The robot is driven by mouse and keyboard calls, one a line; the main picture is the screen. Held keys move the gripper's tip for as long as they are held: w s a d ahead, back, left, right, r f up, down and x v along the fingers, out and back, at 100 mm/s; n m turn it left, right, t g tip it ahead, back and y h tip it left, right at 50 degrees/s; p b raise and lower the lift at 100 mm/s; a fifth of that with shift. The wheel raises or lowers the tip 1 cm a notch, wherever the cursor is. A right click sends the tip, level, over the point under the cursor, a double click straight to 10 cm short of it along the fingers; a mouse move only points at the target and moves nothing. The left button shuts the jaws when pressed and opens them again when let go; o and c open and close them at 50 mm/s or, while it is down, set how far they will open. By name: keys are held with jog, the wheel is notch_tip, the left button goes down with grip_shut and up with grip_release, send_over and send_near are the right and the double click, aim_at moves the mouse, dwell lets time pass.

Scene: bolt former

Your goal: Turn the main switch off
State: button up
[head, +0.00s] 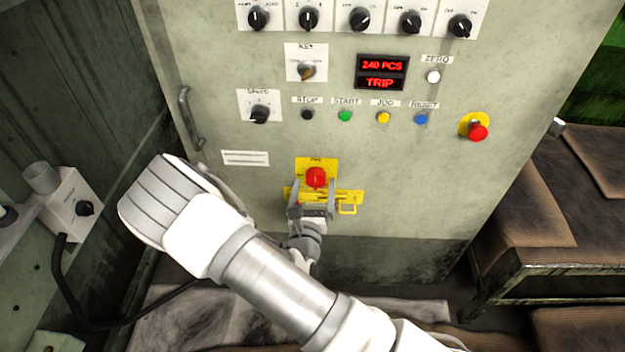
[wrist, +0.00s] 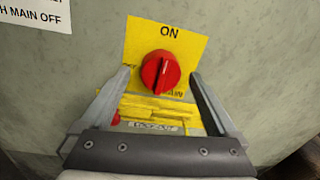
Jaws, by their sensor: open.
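The main switch is a red rotary knob (head: 317,177) on a yellow plate low on the grey control cabinet. In the wrist view the knob (wrist: 161,72) has its ridge close to upright, toward the word ON at the top of the plate (wrist: 192,47). My gripper (head: 313,186) is open in front of the switch. In the wrist view its two fingers (wrist: 160,78) stand to the left and right of the knob, with a gap on each side. I see no contact. The lower plate lettering is partly hidden by the fingers.
A yellow hasp (head: 347,208) juts out below the switch. The cabinet carries several black selectors, coloured buttons, a red emergency stop (head: 478,132) and a display (head: 381,72) reading 240 PCS and TRIP. A metal handle (head: 189,118) is at the left edge. A bench (head: 560,210) stands right.

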jog(key=shift+w+d, duration=0.1)
jog(key=shift+w, duration=0.4)
jog(key=c, duration=1.4)
